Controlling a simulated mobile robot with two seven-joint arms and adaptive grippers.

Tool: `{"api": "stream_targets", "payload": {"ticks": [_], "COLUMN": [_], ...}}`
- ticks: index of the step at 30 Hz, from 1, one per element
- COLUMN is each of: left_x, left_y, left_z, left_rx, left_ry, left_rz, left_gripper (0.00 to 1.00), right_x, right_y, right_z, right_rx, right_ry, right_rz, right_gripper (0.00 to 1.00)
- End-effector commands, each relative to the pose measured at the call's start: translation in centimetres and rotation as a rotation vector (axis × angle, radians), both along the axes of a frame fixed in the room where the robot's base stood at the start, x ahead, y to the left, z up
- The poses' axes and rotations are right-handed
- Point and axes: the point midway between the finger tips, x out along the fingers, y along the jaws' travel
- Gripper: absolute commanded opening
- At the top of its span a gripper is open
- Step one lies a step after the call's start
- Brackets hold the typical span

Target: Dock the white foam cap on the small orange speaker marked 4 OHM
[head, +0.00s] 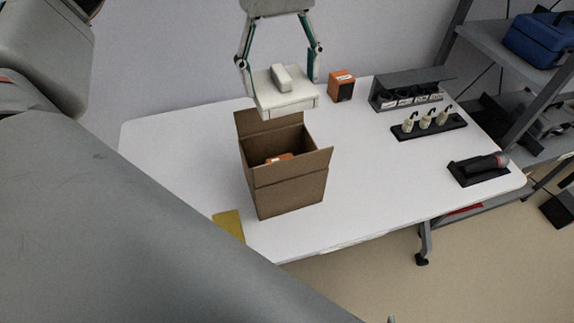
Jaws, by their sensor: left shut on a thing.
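The white foam cap (288,98) is a flat slab with a raised bar on top. My left gripper (280,77) is shut on it, a finger at each side, and holds it over the back of the open cardboard box (290,196). An orange thing (279,158), perhaps a speaker, shows only in part inside the box; the front wall hides the rest. A small orange speaker (341,85) with a dark front stands at the back of the table. I cannot read a 4 OHM mark on either. My right gripper is not in view.
The box flaps stand up and outward. A yellow card (229,225) lies by the table's front edge. At the right are a dark rack (412,88), a black holder with pale plugs (429,128) and a dark tool on a black tray (480,168). The white table (180,165) is bare left of the box.

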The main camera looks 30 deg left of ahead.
Motion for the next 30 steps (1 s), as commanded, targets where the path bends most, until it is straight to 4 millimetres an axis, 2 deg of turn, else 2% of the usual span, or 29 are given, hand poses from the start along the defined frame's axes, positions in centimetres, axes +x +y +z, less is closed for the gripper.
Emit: {"api": "stream_targets", "payload": {"ticks": [5, 15, 21, 30], "left_x": [-0.4, -0.4, -0.4, -0.3], "left_y": [0.0, 0.0, -0.1, 0.0], "left_z": [-2.1, -10.4, -14.3, -16.4], "left_rx": [0.002, 0.001, 0.001, 0.001], "left_ry": [0.005, 0.008, 0.004, 0.002], "left_rz": [-0.022, -0.019, -0.018, -0.017], "left_gripper": [0.6, 0.6, 0.6, 0.6], "right_x": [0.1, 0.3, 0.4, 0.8], "right_y": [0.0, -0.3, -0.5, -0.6], "right_z": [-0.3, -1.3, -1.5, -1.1], "right_rx": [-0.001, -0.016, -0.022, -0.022], "right_ry": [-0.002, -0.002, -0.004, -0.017], "right_rz": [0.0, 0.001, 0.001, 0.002], "right_gripper": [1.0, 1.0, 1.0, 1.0]}}
